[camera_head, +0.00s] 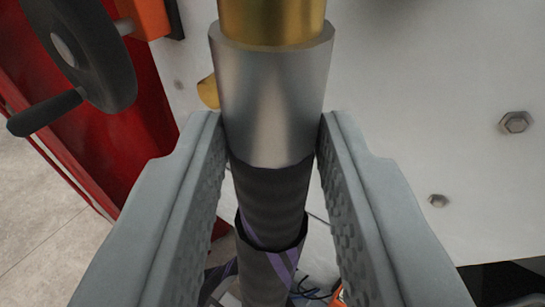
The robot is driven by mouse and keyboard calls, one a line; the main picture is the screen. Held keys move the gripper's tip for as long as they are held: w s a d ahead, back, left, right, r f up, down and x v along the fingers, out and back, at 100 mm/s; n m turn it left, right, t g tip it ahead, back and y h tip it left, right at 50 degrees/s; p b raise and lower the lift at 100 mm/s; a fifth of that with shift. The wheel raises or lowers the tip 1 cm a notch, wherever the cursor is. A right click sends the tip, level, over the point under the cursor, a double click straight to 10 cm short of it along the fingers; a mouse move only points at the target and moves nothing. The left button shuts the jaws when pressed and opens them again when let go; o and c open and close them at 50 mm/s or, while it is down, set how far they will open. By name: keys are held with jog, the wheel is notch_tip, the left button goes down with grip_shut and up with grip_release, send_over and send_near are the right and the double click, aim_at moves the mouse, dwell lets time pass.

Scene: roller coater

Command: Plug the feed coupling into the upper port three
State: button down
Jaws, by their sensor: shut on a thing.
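My gripper (270,140) is shut on the feed coupling (270,95), a silver metal sleeve in the middle of the view. Its two grey textured fingers stand on either side of the sleeve's lower part. A dark hose (268,190) with purple stripes runs from the sleeve down between the fingers. A brass cylinder (272,20) meets the sleeve's far end at the top edge. I cannot tell whether this brass is part of the coupling or a port. No port label shows.
A pale panel (430,110) with hex bolts (515,122) fills the right side. A black handwheel (85,50) with a crank handle stands at upper left, by an orange block (146,16) and a red frame (110,140). A small brass piece (208,92) shows left of the sleeve.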

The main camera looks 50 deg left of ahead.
jog(key=shift+w+a, duration=0.2)
jog(key=shift+w, duration=0.4)
jog(key=shift+w+a, duration=0.15)
jog(key=shift+w, duration=0.4)
jog(key=c, duration=1)
grip_release()
jog(key=shift+d, duration=0.1)
jog(key=v, duration=1.7)
jog(key=shift+s, duration=0.25)
